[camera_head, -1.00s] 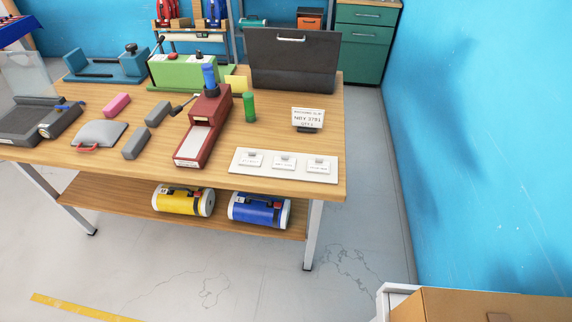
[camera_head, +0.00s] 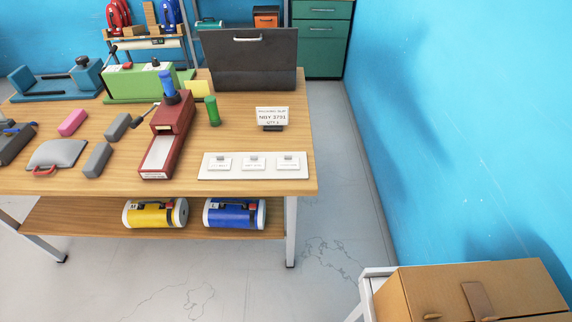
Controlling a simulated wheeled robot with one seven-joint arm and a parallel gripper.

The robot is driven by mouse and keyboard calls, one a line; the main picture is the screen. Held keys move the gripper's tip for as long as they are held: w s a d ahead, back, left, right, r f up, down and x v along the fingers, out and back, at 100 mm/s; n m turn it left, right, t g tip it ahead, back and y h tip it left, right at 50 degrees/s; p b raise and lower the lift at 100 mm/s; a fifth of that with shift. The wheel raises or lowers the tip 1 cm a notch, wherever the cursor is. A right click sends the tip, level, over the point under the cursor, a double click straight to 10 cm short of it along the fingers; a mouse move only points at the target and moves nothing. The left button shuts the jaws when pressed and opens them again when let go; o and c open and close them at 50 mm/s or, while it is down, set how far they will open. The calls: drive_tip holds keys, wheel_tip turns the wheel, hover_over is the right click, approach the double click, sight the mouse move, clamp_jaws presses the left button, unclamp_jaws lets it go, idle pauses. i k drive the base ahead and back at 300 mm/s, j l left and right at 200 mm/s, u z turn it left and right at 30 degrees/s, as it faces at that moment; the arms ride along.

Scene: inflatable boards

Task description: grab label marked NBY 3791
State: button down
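A white tray (camera_head: 257,174) lies at the front right of the wooden table. It bears three small clipped labels: left (camera_head: 219,164), middle (camera_head: 254,163) and right (camera_head: 288,163). Their print is too small to read, so I cannot tell which is marked NBY 3791. Behind the tray, a packing slip card (camera_head: 272,115) stands in a dark holder. Its large line looks like NBY 3791, though the letters are slightly blurred. My gripper is not in view.
On the table (camera_head: 240,130) stand a red press-like device (camera_head: 167,135), a green cylinder (camera_head: 212,111) and a black case (camera_head: 250,60). Yellow and blue canisters lie on the lower shelf. A cardboard box (camera_head: 475,290) is at lower right. Grey floor between table and blue wall is clear.

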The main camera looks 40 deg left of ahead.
sight(254, 163)
drive_tip(key=j, duration=0.6)
drive_tip(key=j+u, duration=0.1)
drive_tip(key=j, duration=0.55)
drive_tip(key=i+j+u, duration=0.1)
drive_tip(key=j, duration=1.1)
drive_tip(key=i+j+u, duration=0.1)
drive_tip(key=j, duration=0.55)
drive_tip(key=i+j, duration=0.1)
drive_tip(key=j, duration=0.5)
drive_tip(key=j+u, duration=0.15)
drive_tip(key=j, duration=0.45)
drive_tip(key=i+j, duration=0.2)
drive_tip(key=i, duration=0.35)
